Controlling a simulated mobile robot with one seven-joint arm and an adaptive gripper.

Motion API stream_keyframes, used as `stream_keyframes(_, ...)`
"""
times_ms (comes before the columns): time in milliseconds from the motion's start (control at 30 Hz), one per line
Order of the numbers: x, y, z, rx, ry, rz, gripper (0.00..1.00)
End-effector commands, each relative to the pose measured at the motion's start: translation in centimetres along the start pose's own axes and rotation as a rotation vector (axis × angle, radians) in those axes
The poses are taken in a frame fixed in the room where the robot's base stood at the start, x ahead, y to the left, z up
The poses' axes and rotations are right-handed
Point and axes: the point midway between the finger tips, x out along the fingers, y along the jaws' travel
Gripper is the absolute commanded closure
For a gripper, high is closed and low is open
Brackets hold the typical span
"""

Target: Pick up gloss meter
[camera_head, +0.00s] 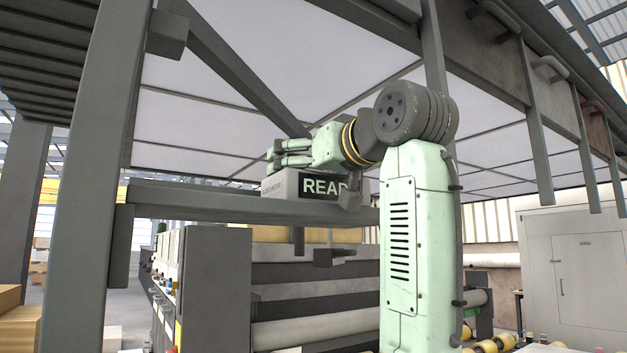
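The gloss meter (283,187) is a grey box with a dark panel reading "READ" and small lettering on its left part. It appears to rest on a grey horizontal beam (220,204) under the pale slab-like panels. My gripper (274,153) is pale green and lies just above the box in the picture, its fingers pointing left. A dark part of my arm covers the right part of the box's front. I cannot tell whether the fingers touch the box, and their gap is too small to judge.
A thick grey post (95,170) stands at the left, with a diagonal brace (235,70) running down towards the gloss meter. Pale panels (270,60) hang overhead. Below are a grey cabinet (217,290) and rollers (315,328). A white cabinet (575,270) stands at the right.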

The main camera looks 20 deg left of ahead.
Motion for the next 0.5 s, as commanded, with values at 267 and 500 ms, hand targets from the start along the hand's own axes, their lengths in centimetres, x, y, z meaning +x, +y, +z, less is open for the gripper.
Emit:
stream_keyframes(267, 0.1, -0.02, 0.02, 0.0, 0.001, 0.0, 0.04)
stream_keyframes(500, 0.09, -0.02, 0.02, 0.0, 0.001, 0.0, 0.2)
